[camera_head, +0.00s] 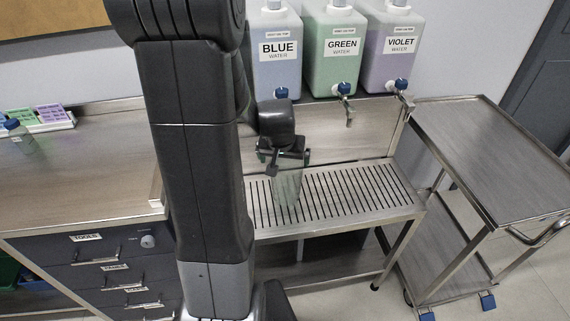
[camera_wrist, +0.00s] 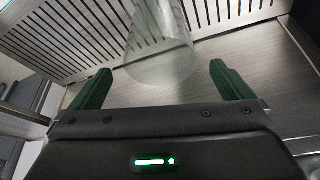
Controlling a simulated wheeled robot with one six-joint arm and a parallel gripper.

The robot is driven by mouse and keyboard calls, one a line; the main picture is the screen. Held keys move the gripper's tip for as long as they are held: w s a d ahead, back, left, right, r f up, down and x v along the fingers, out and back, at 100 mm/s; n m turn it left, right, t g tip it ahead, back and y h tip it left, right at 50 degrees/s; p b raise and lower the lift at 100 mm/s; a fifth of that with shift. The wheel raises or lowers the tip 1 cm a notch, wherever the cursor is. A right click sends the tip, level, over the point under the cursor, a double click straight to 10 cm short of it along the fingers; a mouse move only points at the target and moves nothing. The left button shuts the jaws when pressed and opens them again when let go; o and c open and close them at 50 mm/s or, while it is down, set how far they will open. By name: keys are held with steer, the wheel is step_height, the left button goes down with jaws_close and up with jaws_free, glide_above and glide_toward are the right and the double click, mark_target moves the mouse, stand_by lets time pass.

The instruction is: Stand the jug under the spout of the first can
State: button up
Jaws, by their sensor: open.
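The clear jug (camera_head: 287,190) stands on the slatted drip tray (camera_head: 365,190), just below my gripper (camera_head: 284,158). In the wrist view the jug (camera_wrist: 163,50) lies between and beyond the two green fingertips of my gripper (camera_wrist: 162,85), with a gap on both sides. The gripper is open and empty. The BLUE water can (camera_head: 278,70) is the leftmost can I see. Its blue tap knob (camera_head: 281,92) shows, but my arm's end hides its spout. The GREEN can (camera_head: 333,68) and VIOLET can (camera_head: 391,65) stand to its right.
The green can's spout (camera_head: 348,108) overhangs the rear of the drip tray. A steel cart (camera_head: 485,155) stands at the right. A worktop (camera_head: 80,180) with drawers is at the left, with coloured racks (camera_head: 50,117) on it. The tray's right part is clear.

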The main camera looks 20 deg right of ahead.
steer(key=shift+v, duration=2)
stand_by(0.8)
